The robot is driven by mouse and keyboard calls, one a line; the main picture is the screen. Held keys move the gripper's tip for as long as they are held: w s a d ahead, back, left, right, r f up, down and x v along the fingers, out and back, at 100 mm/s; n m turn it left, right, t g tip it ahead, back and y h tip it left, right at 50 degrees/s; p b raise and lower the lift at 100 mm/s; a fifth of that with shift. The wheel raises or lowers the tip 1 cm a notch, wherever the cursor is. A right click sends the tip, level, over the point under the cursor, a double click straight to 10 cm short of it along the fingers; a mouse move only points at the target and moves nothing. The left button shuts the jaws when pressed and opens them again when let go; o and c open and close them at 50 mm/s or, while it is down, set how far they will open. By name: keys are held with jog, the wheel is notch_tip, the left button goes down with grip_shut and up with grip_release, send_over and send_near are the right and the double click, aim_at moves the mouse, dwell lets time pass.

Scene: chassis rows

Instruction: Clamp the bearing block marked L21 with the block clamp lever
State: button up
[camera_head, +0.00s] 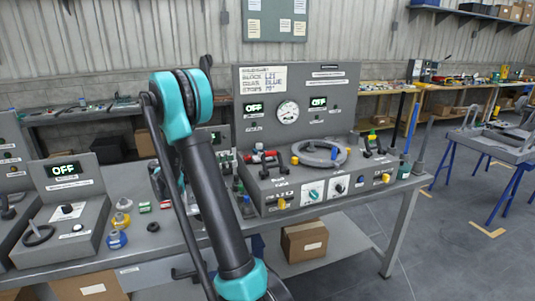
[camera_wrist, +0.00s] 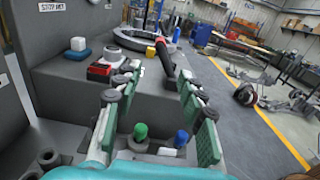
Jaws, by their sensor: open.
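A grey chassis unit (camera_head: 325,193) stands on the bench. Its card (camera_head: 264,78) appears to read block L21, plug blue. On its deck are a red part (camera_head: 262,156) at the left, a grey ring (camera_head: 320,154) and black levers (camera_head: 374,145) at the right. I cannot tell which is the block clamp lever, and no L21 mark on a block is legible. In the wrist view, my gripper (camera_wrist: 160,88) is open and empty at the unit's side. A green-capped piece (camera_wrist: 140,131) and a blue-capped piece (camera_wrist: 181,139) show low between its fingers. A red and black part (camera_wrist: 102,70) lies beyond the left finger.
A smaller control box (camera_head: 65,212) with an OFF display stands left on the bench. Small yellow and blue pieces (camera_head: 118,228) sit beside it. My arm crosses in front of the bench and hides part of it. Open floor (camera_head: 440,240) lies to the right.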

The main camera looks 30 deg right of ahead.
aim_at(266, 155)
jog(key=x, duration=1.7)
jog(key=shift+s+d, duration=0.15)
jog(key=shift+c, duration=0.5)
grip_shut()
